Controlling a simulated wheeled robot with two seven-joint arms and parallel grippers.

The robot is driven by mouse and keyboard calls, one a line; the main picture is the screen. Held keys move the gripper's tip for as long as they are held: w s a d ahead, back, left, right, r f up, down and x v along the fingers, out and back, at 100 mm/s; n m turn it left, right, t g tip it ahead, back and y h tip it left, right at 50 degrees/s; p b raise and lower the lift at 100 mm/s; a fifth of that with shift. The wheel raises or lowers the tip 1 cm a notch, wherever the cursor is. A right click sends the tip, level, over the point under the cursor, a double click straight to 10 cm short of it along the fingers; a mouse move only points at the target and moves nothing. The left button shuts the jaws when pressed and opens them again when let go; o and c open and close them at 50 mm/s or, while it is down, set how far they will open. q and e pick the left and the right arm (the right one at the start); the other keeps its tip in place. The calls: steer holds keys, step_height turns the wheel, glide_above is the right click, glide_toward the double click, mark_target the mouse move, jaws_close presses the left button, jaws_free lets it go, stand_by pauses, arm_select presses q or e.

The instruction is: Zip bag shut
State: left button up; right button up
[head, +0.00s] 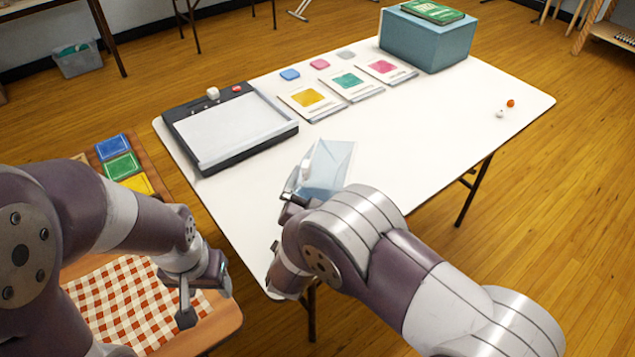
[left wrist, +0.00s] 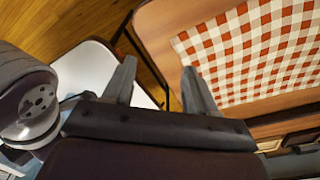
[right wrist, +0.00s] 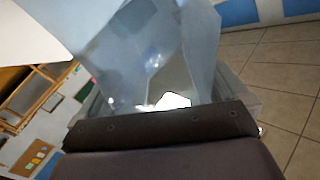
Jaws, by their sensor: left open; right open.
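A clear, pale-blue bag (head: 330,165) is at the near edge of the white table, just beyond my right gripper. A small white piece (head: 304,168) shows at its left edge; I cannot tell whether it is the zip slider. My right gripper (head: 290,204) is open, mostly hidden by its own arm in the head view. In the right wrist view the bag (right wrist: 150,45) fills the space in front of the jaws, and the fingers are hard to make out. My left gripper (head: 206,296) is open and empty, away from the bag; its spread fingers (left wrist: 158,68) show in the left wrist view.
A dark flat device (head: 285,128) with a grey plate stands left on the white table (head: 440,130). Behind are colored cards (head: 352,84), small pads and a blue box (head: 425,45). A side table with a checkered cloth (head: 135,305) lies below my left gripper. The table's right side is mostly clear.

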steer(key=shift+x, duration=0.9)
